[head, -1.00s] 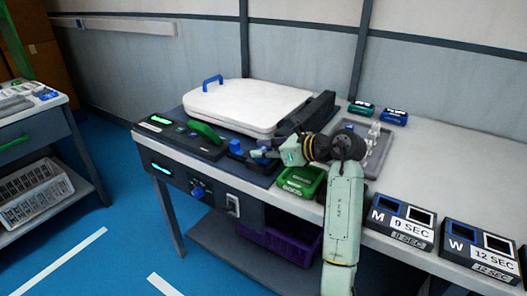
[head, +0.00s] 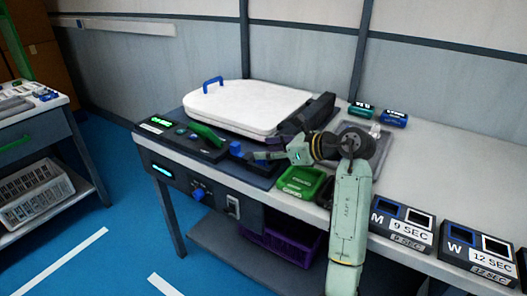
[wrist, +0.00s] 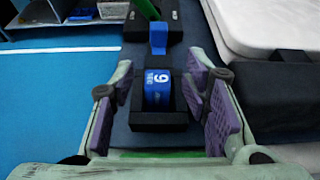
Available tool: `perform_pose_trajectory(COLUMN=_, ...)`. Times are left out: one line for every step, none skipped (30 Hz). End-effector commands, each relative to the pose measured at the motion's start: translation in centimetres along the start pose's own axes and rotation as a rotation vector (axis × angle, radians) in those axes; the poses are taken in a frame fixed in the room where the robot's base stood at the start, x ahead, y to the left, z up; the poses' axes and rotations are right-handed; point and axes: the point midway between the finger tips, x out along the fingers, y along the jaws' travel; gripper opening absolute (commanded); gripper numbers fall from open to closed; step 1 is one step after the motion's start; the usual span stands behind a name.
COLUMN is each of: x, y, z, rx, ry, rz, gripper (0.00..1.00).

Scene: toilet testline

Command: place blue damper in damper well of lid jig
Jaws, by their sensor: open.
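In the wrist view, the blue damper (wrist: 157,88), marked with a white 9, sits upright in the black-walled damper well (wrist: 160,122) of the lid jig. My gripper (wrist: 165,105) is open, with its purple finger pads to the left and right of the well and a visible gap on each side. In the head view, my gripper (head: 258,156) is low over the front of the jig, and the damper is too small to make out clearly there. A blue upright block (wrist: 159,38) stands just beyond the well. The white lid (head: 250,105) lies behind.
A green bin (head: 300,183) sits on the bench right of the jig. A grey tray (head: 378,150) lies behind my arm. Black M (head: 402,224) and W (head: 480,250) boxes stand at the right front.

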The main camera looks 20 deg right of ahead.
Motion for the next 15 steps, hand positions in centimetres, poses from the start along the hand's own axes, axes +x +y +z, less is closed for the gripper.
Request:
perform_pose_trajectory(x=-1.3, y=-0.2, z=-0.6, rx=-0.001, ry=0.001, rz=-0.007, gripper=0.42)
perform_pose_trajectory(x=-2.0, y=-0.2, z=-0.5, rx=-0.001, ry=-0.001, rz=-0.007, gripper=0.42)
perform_pose_trajectory(x=-3.0, y=-0.1, z=-0.5, rx=-0.002, ry=0.0, rz=-0.007, gripper=0.42)
perform_pose_trajectory(x=-3.7, y=-0.1, z=-0.5, rx=-0.003, ry=0.0, rz=-0.006, gripper=0.42)
perform_pose_trajectory(x=-4.4, y=-0.1, z=-0.5, rx=-0.003, ry=-0.001, rz=-0.006, gripper=0.42)
perform_pose_trajectory(x=-5.2, y=-0.1, z=-0.4, rx=-0.003, ry=-0.001, rz=-0.006, gripper=0.42)
perform_pose_trajectory(x=-5.9, y=-0.1, z=-0.4, rx=-0.003, ry=-0.001, rz=-0.005, gripper=0.42)
perform_pose_trajectory(x=-6.5, y=-0.1, z=-0.3, rx=-0.003, ry=-0.001, rz=-0.005, gripper=0.42)
perform_pose_trajectory(x=-7.2, y=0.0, z=-0.3, rx=-0.004, ry=-0.002, rz=-0.004, gripper=0.42)
perform_pose_trajectory(x=-7.7, y=0.0, z=-0.2, rx=-0.004, ry=-0.002, rz=-0.005, gripper=0.42)
perform_pose_trajectory(x=-8.2, y=0.0, z=-0.2, rx=-0.005, ry=-0.002, rz=-0.005, gripper=0.42)
perform_pose_trajectory(x=-8.7, y=0.0, z=-0.2, rx=-0.005, ry=-0.002, rz=-0.003, gripper=0.42)
perform_pose_trajectory(x=-9.0, y=0.0, z=-0.2, rx=-0.005, ry=-0.002, rz=-0.002, gripper=0.42)
perform_pose_trajectory(x=-9.3, y=0.0, z=-0.1, rx=-0.005, ry=-0.002, rz=-0.003, gripper=0.42)
perform_pose_trajectory(x=-9.6, y=0.0, z=-0.1, rx=-0.005, ry=-0.002, rz=-0.003, gripper=0.42)
